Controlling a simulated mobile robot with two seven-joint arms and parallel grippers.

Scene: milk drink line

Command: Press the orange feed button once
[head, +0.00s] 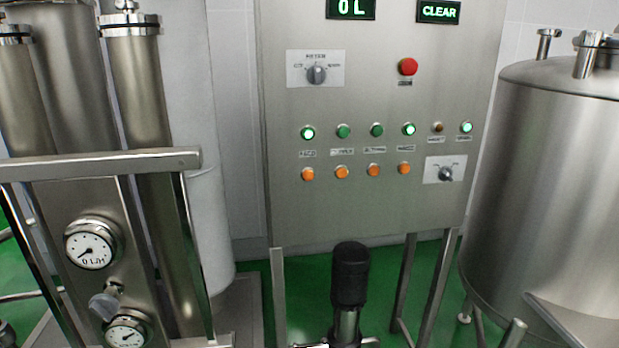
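A steel control panel (370,215) stands upright in the middle of the head view. It carries a row of orange buttons, at far left (307,174), second (341,171), third (373,169) and far right (404,167). Small labels sit above them; the leftmost may read FEED, but the print is too small to be sure. Above the labels is a row of green lamps or buttons, with the leftmost (308,133) brightly lit. Neither of my grippers shows in the view, and nothing touches the orange buttons.
A red mushroom button (407,66) and two knobs, upper left (316,74) and lower right (445,173), are on the panel. Displays read 0 L (351,8) and CLEAR (438,11). A black-topped pump (350,275) stands below. Gauged pipework (93,243) stands left, a steel tank (545,170) right.

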